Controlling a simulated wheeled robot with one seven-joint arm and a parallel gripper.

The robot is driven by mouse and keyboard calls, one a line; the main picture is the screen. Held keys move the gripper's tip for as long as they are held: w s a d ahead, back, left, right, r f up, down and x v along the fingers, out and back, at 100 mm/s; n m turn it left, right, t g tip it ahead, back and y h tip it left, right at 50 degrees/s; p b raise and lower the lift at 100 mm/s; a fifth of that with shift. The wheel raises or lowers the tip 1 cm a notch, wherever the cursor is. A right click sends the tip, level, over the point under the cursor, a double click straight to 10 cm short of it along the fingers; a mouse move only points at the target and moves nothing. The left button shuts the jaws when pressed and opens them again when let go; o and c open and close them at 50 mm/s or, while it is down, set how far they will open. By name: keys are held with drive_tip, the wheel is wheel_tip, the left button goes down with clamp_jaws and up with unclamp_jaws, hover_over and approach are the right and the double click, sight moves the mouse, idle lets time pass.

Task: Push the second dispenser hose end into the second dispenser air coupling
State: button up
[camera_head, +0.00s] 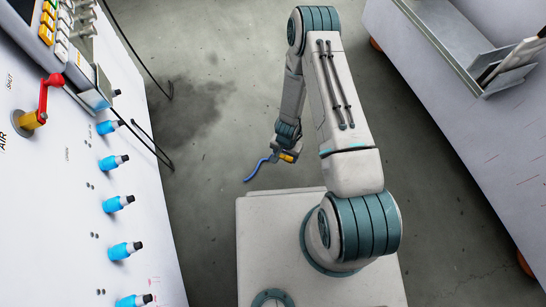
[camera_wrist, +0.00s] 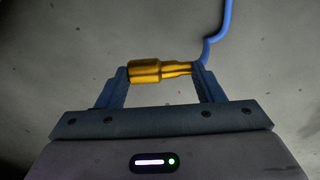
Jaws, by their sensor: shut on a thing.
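My gripper (camera_head: 287,156) is shut on a brass hose end, held over the floor in front of my base. In the wrist view the brass hose end (camera_wrist: 158,70) lies crosswise between the two fingertips. A blue hose (camera_head: 256,168) trails from it to the left in the head view, and it also shows running upward in the wrist view (camera_wrist: 222,28). Several blue couplings with dark tips stick out of the white panel at the left, such as one coupling (camera_head: 118,203) midway down. I cannot tell which is the second dispenser air coupling. The hose end is well apart from all of them.
The white panel (camera_head: 50,220) carries a red-handled valve (camera_head: 47,98) marked AIR and a keypad unit (camera_head: 62,32). Black cables (camera_head: 150,143) reach out from it over the floor. A white cabinet (camera_head: 450,130) stands at the right. Bare floor (camera_head: 205,200) lies between panel and gripper.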

drive_tip(key=d+r+p, duration=0.1)
drive_tip(key=d+r, duration=0.2)
drive_tip(key=d, duration=0.3)
drive_tip(key=shift+w+r+p, duration=0.2)
drive_tip(key=shift+r+p, duration=0.15)
drive_tip(key=w+r+n, duration=0.2)
drive_tip(key=w+r, duration=0.1)
drive_tip(key=r, duration=0.7)
drive_tip(key=w+r+n, duration=0.1)
drive_tip(key=w+r, duration=0.3)
drive_tip(key=r, duration=0.6)
drive_tip(key=w+r+n, duration=0.2)
drive_tip(key=w+r, duration=0.1)
drive_tip(key=r, duration=0.8)
drive_tip(key=s+r+p, duration=0.3)
drive_tip(key=r+p, duration=2.9)
drive_tip(key=p, duration=0.3)
drive_tip(key=shift+s+d+r+n, duration=0.15)
drive_tip(key=shift+d+r+n, duration=0.15)
drive_tip(key=shift+n, duration=0.1)
